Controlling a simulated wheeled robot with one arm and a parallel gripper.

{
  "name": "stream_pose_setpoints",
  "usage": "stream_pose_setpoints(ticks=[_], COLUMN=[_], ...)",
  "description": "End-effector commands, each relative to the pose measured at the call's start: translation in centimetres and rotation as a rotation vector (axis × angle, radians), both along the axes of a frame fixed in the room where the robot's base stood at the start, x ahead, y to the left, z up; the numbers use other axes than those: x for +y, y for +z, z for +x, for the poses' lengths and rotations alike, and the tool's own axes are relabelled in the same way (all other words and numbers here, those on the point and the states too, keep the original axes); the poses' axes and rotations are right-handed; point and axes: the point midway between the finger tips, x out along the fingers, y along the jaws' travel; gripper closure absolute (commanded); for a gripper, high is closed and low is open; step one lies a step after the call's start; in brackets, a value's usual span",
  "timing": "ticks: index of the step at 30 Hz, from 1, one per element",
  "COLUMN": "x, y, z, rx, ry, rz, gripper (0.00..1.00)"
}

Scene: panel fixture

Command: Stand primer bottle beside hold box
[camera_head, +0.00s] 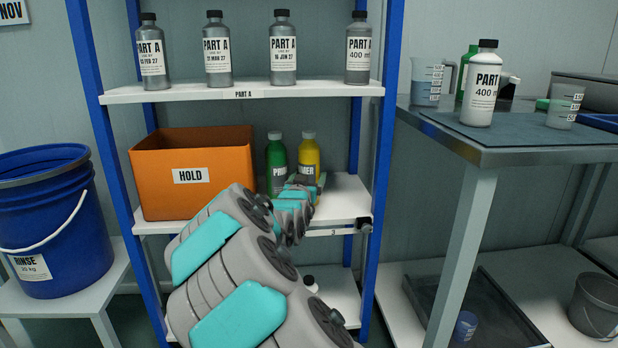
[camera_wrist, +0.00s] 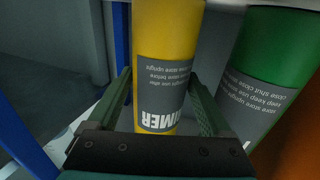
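The yellow primer bottle (camera_head: 309,152) stands upright on the middle shelf (camera_head: 345,205), right of the orange HOLD box (camera_head: 190,180). A green bottle (camera_head: 276,155), its label partly hidden but starting "PRI", stands between them. My gripper (camera_wrist: 160,95) reaches in from the front with one finger on each side of the yellow bottle, which also fills the middle of the wrist view (camera_wrist: 165,60). The fingers look very close to its sides; whether they press on it is unclear. The green bottle is just outside the right finger in the wrist view (camera_wrist: 265,70). My arm hides the bottles' lower parts in the head view.
Several PART A bottles (camera_head: 217,55) stand on the upper shelf (camera_head: 180,93). Blue rack posts (camera_head: 380,120) flank the shelves. A blue RINSE bucket (camera_head: 50,225) is at left; a bench (camera_head: 550,150) with bottles and cups is at right. Some shelf right of the yellow bottle is bare.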

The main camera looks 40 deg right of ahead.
Motion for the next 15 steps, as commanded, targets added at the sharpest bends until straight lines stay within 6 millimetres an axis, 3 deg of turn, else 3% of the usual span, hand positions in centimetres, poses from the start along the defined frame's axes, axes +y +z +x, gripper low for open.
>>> stream_pose_setpoints(ticks=[4,15], x=[-0.01,0.48], y=[-0.01,0.32], z=[-0.02,-0.30], rx=[0.000,0.000], ry=[0.000,0.001], rz=[0.000,0.000], gripper=[0.00,0.00])
